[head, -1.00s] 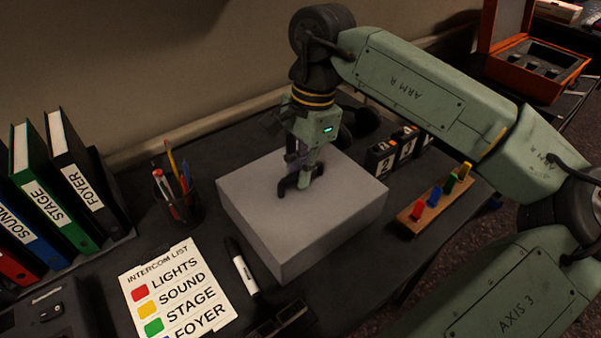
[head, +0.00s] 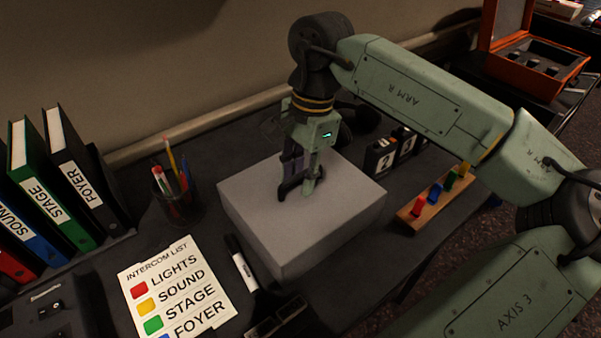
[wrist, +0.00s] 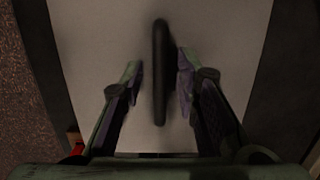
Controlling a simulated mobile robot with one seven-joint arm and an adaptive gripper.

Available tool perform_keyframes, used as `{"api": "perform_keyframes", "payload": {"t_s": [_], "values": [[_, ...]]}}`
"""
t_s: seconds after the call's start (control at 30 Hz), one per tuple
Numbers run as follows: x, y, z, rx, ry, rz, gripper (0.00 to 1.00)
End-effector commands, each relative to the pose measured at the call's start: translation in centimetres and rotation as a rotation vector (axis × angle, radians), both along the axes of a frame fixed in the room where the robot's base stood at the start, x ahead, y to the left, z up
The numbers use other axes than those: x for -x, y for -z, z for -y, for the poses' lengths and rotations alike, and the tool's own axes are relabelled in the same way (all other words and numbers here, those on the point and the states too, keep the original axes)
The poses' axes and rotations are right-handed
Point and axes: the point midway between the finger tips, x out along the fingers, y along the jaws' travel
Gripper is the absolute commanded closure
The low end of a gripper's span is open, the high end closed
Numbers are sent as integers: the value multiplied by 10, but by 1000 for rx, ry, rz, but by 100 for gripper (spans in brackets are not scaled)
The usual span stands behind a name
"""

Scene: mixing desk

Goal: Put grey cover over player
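The grey cover (head: 270,225) is a large pale box standing on the dark desk, with a dark bar handle on its top. It also shows in the wrist view (wrist: 88,32), where the handle (wrist: 159,60) runs up the middle. My gripper (head: 297,194) is over the top of the cover, pointing down at the handle. In the wrist view my gripper (wrist: 160,74) is open, one finger on each side of the handle, with a gap visible on both sides. No player is visible; what is beneath the cover is hidden.
A pen cup (head: 176,197) and binders (head: 45,205) stand left. An intercom list (head: 175,290) and a marker (head: 241,262) lie in front. Numbered black blocks (head: 381,157) and a wooden strip with coloured pegs (head: 433,202) are right. An orange case (head: 535,60) is far right.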

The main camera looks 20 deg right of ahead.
Motion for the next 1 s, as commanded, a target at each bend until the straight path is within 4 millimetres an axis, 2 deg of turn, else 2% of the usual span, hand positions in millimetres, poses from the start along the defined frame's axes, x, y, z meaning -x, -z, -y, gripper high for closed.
{"api": "perform_keyframes", "payload": {"t_s": [0.17,0.33,0.7,0.83,1.0], "values": [[0,-1,0,0,0,0,72],[-1,-13,1,2,1,2,72],[-6,-91,12,0,1,2,72],[-7,-111,15,0,0,1,72],[-7,-123,17,0,0,0,72]]}}
